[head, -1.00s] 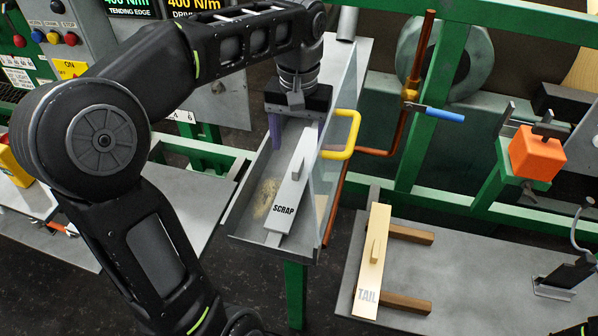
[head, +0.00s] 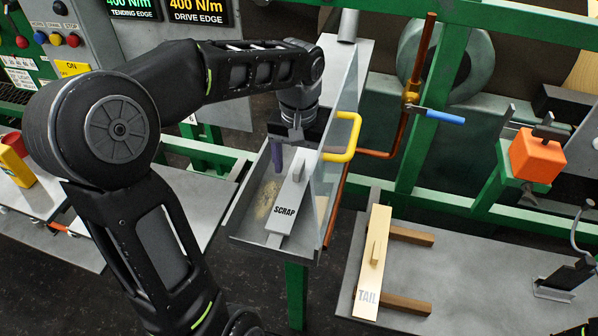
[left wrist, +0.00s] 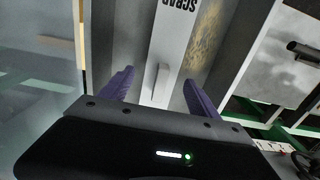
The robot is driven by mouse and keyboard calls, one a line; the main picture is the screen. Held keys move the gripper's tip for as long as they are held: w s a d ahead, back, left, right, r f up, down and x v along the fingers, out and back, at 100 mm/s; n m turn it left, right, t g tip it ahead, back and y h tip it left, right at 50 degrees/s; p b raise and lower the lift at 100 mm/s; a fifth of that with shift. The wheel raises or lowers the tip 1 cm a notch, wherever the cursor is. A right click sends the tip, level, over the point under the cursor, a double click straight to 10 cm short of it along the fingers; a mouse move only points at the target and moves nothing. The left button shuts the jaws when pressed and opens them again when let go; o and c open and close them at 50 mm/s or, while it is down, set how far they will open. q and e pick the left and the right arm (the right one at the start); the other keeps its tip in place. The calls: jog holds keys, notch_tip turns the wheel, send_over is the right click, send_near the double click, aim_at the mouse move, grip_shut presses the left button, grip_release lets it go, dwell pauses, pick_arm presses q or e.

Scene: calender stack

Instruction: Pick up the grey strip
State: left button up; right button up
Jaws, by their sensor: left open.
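The grey strip (head: 287,201), marked SCRAP, lies lengthwise in a shallow metal tray (head: 240,222) and has a small upright grip on top. My left gripper (head: 294,152) is at the strip's far end, with its purple fingers open and pointing down. In the left wrist view the strip (left wrist: 174,45) and its grip (left wrist: 160,84) lie between the two spread fingers of my left gripper (left wrist: 159,94), with a gap on each side. The far end of the strip is hidden by the gripper. My right gripper is not in view.
A clear panel with a yellow handle (head: 347,133) stands along the tray's right side. A copper pipe with a blue lever (head: 445,117) is farther right. A wooden strip marked TAIL (head: 371,265) rests on brown bars on the right table. An orange block (head: 537,153) sits beyond.

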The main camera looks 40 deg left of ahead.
aim_at(297, 165)
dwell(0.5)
pick_arm(q)
jog(key=c, duration=1.4)
jog(key=shift+r, duration=0.1)
jog(key=shift+c, duration=0.2)
jog(key=shift+a+r+b, duration=0.2)
jog(key=shift+r+b, duration=0.15)
jog(key=shift+r, duration=0.15)
notch_tip(297, 165, up, 6)
jog(key=shift+r, duration=0.2)
jog(key=s+a, duration=0.3)
jog(key=a, duration=0.6)
jog(key=s+a, duration=0.3)
jog(key=a, duration=0.6)
jog(key=shift+s+a+f, duration=0.25)
jog(key=shift+s+a, duration=0.05)
